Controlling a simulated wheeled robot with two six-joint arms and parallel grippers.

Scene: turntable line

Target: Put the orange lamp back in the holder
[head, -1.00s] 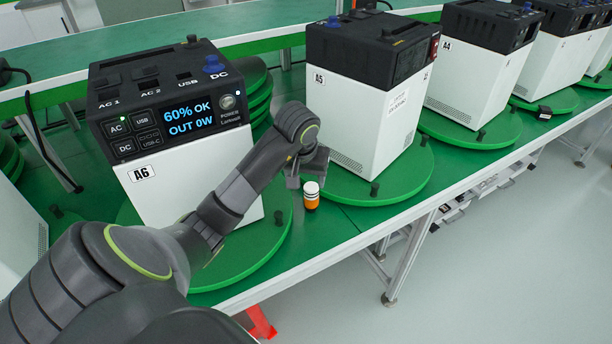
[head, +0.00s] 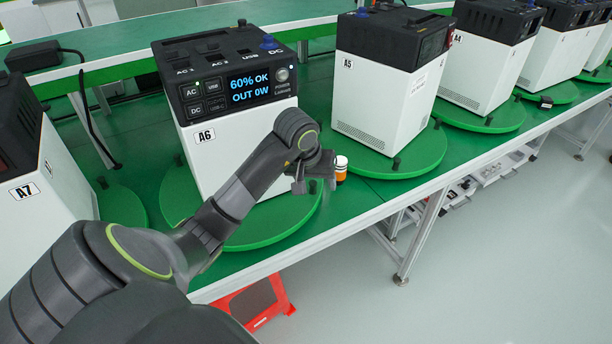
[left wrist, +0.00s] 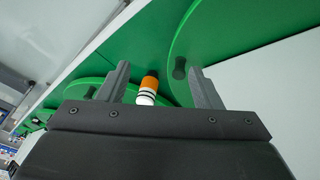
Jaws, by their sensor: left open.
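The orange lamp (head: 341,170), a small cylinder with a white top and dark bands, stands on the green table between the A6 and A5 turntables. It also shows in the left wrist view (left wrist: 150,83), between the lines of the two fingers and nearer the left one. My left gripper (head: 314,182) is open and empty, just left of the lamp in the head view. In the left wrist view its fingers (left wrist: 160,70) are spread wide. I cannot tell whether they touch the lamp. I cannot make out a holder. My right gripper is not in view.
The A6 power unit (head: 240,150) stands on a green turntable (head: 270,225) behind my left arm. The A5 unit (head: 375,105) stands on its turntable (head: 405,160) to the right. A7 (head: 45,190) is at left. A red object (head: 285,300) is below the table edge.

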